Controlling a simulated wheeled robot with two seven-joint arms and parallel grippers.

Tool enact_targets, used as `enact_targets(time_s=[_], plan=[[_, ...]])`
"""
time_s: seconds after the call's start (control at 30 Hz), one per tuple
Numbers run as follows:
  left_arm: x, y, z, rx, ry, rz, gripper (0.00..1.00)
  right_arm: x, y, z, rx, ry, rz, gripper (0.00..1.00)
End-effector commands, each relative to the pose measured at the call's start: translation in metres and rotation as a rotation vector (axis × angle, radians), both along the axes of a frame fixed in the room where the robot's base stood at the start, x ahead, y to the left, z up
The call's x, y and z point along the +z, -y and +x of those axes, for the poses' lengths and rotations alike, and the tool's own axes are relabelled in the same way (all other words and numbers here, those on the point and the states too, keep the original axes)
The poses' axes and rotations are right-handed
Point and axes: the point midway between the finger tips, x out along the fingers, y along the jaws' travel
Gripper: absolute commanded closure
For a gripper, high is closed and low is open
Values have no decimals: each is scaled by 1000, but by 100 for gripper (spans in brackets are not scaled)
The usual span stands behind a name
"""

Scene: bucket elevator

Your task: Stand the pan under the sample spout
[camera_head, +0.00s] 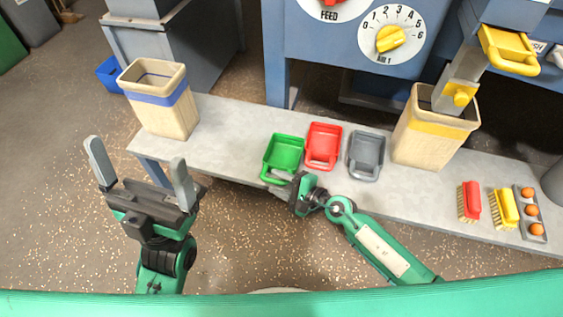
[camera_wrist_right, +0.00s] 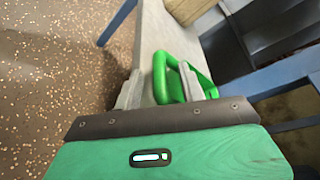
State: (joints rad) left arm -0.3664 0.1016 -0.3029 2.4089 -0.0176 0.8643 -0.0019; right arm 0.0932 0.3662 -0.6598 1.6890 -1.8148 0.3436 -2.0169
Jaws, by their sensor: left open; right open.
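A green pan (camera_head: 284,152), a red pan (camera_head: 323,146) and a grey pan (camera_head: 366,154) stand in a row on the grey bench. Each has a loop handle toward me. My right gripper (camera_head: 277,182) is open at the green pan's handle. In the right wrist view the handle of the green pan (camera_wrist_right: 168,78) lies between the open fingers (camera_wrist_right: 160,90); I cannot tell if they touch it. My left gripper (camera_head: 140,170) is open and empty, left of the bench front. A grey spout (camera_head: 463,74) with a yellow knob hangs over the yellow-banded bin.
A blue-banded bin (camera_head: 160,98) stands at the bench's left end. The yellow-banded bin (camera_head: 434,130) stands right of the pans. Red (camera_head: 469,201) and yellow brushes (camera_head: 504,208) and a tray of orange balls (camera_head: 530,214) lie farther right. The bench (camera_head: 225,133) is clear left of the pans.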

Motion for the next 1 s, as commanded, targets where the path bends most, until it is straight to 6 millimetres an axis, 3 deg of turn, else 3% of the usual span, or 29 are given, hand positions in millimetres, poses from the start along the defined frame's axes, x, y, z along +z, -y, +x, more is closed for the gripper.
enact_targets(time_s=[0.27,0.47,1.0], plan=[[1,0,-1,1,5,-1,0,0,-2,2,0,0,0,59],[1,0,-1,0,5,-2,0,0,-2,1,0,0,0,99],[1,1,5,-2,-28,6,0,4,-2,1,0,0,0,100]])
